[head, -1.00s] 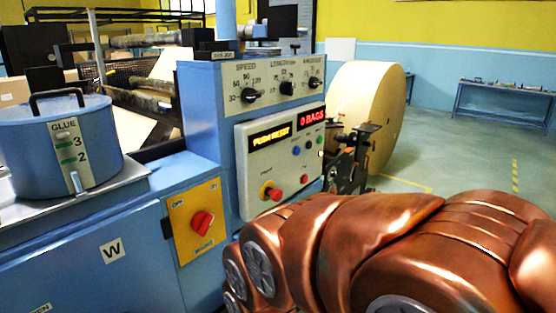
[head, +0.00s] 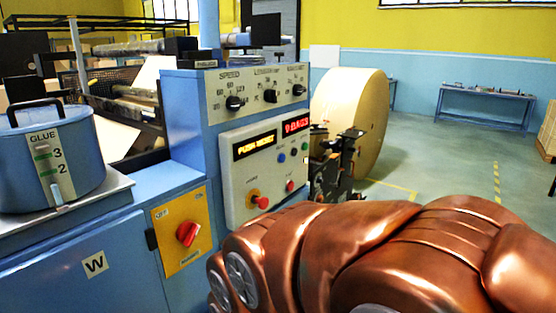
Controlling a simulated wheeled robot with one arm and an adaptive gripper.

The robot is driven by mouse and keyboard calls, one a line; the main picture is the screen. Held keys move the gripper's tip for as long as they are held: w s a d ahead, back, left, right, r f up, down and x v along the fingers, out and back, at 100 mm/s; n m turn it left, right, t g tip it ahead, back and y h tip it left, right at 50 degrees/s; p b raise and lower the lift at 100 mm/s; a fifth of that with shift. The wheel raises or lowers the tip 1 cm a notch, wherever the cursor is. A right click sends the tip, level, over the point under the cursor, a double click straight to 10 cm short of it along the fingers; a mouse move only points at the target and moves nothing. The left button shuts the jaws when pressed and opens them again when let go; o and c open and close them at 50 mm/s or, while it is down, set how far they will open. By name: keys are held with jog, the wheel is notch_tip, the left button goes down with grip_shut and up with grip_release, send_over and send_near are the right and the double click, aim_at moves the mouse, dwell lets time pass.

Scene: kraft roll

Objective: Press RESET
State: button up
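The grey control panel (head: 236,178) is on the front of the blue machine. Its amber display (head: 254,145) reads PUSH RESET, and a red display (head: 296,126) appears to read 0 BAGS. Below are a blue button (head: 282,158), a green button (head: 305,147), a small red button (head: 290,186) and a red mushroom button (head: 260,201) on yellow. The button labels are too small to read, so I cannot tell which is RESET. My copper arm fills the lower right. A dark jointed mechanism shows right of the panel; I cannot tell whether it is my gripper.
A large paper roll (head: 350,110) stands behind the panel's right side. A blue glue pot (head: 50,165) sits at left. A red rotary switch (head: 187,233) is on a yellow plate. Three knobs, including one at left (head: 235,103), are above. Open floor (head: 440,165) lies right.

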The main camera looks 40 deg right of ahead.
grip_shut()
dwell(1.4)
